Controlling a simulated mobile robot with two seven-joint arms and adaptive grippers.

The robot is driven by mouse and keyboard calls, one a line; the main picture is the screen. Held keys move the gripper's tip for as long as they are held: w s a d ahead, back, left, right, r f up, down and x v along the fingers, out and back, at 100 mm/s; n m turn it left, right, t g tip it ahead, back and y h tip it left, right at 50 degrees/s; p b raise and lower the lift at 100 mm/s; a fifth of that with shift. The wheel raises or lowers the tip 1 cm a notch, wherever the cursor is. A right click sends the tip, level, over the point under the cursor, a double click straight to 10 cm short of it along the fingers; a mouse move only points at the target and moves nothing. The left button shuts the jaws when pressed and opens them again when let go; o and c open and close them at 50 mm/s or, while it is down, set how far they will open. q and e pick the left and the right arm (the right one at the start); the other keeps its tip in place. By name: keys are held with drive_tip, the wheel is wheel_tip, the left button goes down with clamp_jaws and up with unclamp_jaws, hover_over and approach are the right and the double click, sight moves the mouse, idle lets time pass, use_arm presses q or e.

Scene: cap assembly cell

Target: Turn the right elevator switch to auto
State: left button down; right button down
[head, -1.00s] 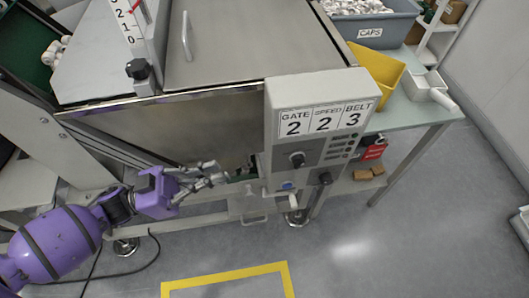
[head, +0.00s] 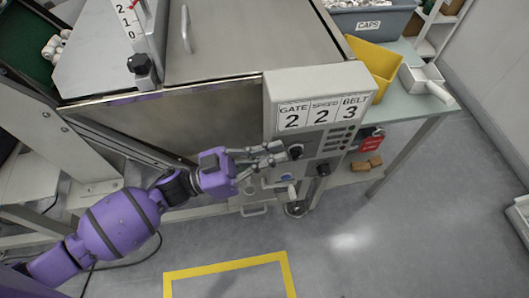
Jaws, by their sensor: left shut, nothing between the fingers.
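The grey control panel (head: 270,107) carries the labels GATE 2, SPEED 2 and BELT 3. Below the labels are two black knobs: the left knob (head: 296,152) and the right knob (head: 323,170), lower down. Which one is the elevator switch, and its auto mark, are too small to read. My left gripper (head: 284,153) is shut and empty, its fingertips right beside the left knob; I cannot tell whether they touch it. My right gripper is not in view.
A blue button (head: 286,177) and a pale lever (head: 292,193) sit low on the panel. A red tag (head: 371,144) hangs to its right. A yellow bin (head: 376,68) and a white scoop (head: 426,84) are on the side table (head: 400,108). The floor in front is clear.

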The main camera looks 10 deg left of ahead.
use_arm(q)
drive_tip(key=shift+f, duration=0.1)
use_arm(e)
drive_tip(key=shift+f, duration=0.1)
use_arm(q)
drive_tip(key=shift+d+f+h+b, duration=0.15)
drive_tip(key=shift+f+h+b, duration=0.25)
drive_tip(key=shift+b, duration=0.65)
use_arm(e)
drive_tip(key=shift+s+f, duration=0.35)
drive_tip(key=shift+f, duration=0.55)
use_arm(q)
drive_tip(key=shift+w+b, duration=0.1)
drive_tip(key=shift+b, duration=0.25)
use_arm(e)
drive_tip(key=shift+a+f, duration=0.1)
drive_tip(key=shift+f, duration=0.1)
